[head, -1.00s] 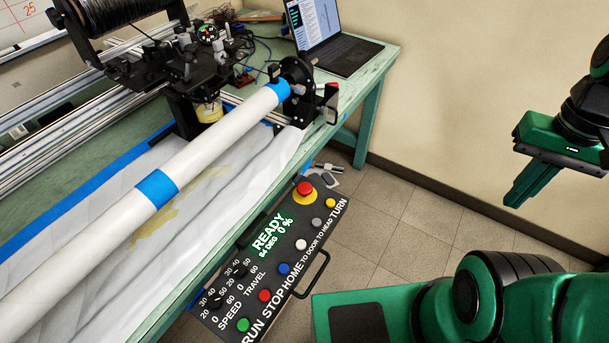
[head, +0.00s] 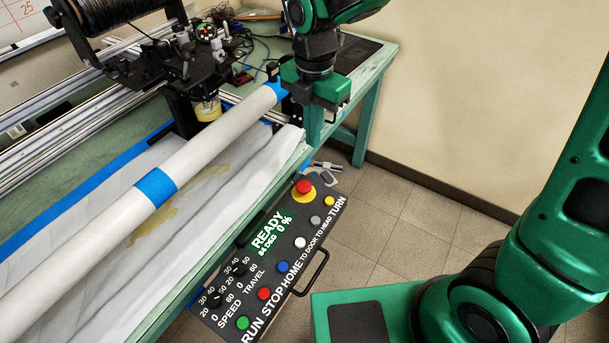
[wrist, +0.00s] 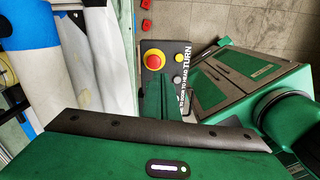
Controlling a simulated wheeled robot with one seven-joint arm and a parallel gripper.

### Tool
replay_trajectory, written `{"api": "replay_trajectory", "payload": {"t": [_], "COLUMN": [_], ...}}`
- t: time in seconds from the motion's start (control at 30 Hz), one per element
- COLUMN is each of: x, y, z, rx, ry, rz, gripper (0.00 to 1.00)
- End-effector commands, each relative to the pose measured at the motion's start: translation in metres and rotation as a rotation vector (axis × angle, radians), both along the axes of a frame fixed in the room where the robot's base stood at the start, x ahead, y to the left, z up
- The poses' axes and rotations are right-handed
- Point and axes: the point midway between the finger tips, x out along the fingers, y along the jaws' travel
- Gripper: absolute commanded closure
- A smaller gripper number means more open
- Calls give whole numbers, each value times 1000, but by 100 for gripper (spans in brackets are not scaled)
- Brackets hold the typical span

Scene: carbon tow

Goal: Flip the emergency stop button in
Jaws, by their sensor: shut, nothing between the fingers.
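The emergency stop button (head: 304,187) is a red mushroom head on a yellow disc. It sits at the far end of the black control panel (head: 252,297), which hangs along the table's front edge. My gripper (head: 314,139) is above and beyond the button in the head view, with its fingers pointing down. The fingers are shut and empty. In the wrist view the button (wrist: 153,60) shows whole and uncovered, just past the tips of my gripper (wrist: 158,80). I see no contact between them.
The panel also carries several coloured buttons, two knobs and a display reading READY, 0 %. A black handle (head: 314,275) sticks out from its side. A long white tube (head: 100,222) lies over the covered table (head: 376,62). The tiled floor (head: 420,215) to the right is clear.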

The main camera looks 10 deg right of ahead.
Motion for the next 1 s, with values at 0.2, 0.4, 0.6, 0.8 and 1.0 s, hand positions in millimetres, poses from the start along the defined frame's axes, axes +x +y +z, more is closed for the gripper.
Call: {"api": "replay_trajectory", "payload": {"t": [0.2, 0.4, 0.6, 0.8, 1.0], "x": [-1, -1, -1, -2, -2], "y": [21, 20, 19, 19, 18], "z": [-5, -4, -11, -39, -77], "rx": [5, 5, 4, 3, 2], "ry": [4, 4, 5, 8, 8], "rz": [124, 121, 119, 119, 119], "gripper": [100, 100, 100, 100, 100]}}
